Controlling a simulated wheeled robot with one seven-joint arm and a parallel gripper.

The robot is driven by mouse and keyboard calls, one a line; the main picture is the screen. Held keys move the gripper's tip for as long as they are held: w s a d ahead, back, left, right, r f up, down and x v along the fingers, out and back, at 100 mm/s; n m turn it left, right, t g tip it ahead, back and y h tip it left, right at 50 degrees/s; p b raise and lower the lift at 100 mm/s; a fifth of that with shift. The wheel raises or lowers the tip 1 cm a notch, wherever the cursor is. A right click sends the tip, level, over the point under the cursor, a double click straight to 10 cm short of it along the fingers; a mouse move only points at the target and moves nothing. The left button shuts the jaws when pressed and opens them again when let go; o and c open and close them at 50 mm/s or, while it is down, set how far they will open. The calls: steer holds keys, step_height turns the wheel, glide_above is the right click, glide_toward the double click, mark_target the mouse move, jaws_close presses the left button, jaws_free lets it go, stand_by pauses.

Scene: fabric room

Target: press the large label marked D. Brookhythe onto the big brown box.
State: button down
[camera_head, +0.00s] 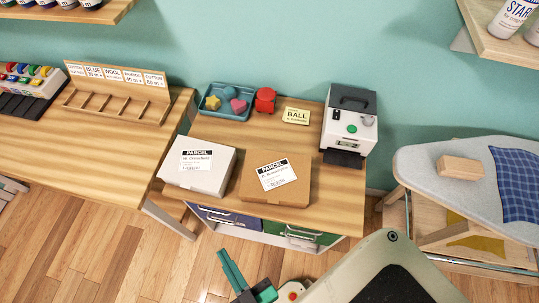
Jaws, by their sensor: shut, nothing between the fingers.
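The big brown box (291,192) lies on the wooden table, right of a white box. A large white label (275,175) headed PARCEL lies on its top, slightly turned; its name line is small and looks like D. Brookhythe. I cannot tell whether the label is stuck down firmly. My gripper (224,253) has teal fingers and shows at the bottom of the view, in front of the table and apart from the box. It is shut and empty.
The white box (198,167) carries its own PARCEL label. Behind stand a blue tray (218,112) with shaped pieces, a red round object (265,100), a BALL card (296,116) and a label printer (348,124). An ironing board (430,170) is at right.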

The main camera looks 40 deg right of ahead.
steer(key=w+a+r+t, duration=0.1)
steer(key=w+r, duration=0.2)
steer(key=w, duration=0.4)
steer(key=w+a+r+t+y, duration=0.1)
steer(key=w+r, duration=0.2)
steer(key=w, duration=0.5)
steer(key=w+a+r+t, duration=0.1)
steer(key=w+a+r, duration=0.15)
steer(key=w, duration=0.45)
steer(key=w+a+r+n+g+y, duration=0.1)
steer(key=w+r+n+y, duration=0.45)
steer(key=r+n, duration=0.3)
steer(key=w+r+n+g+y, duration=0.2)
steer(key=w+r+n+y, duration=0.4)
steer(key=r, duration=0.4)
steer(key=n+g+h, duration=1.2)
steer(key=n+g, duration=0.1)
steer(key=g, duration=0.3)
glide_toward(277, 174)
steer(key=shift+s+f, duration=0.15)
steer(key=shift+f, duration=2.6)
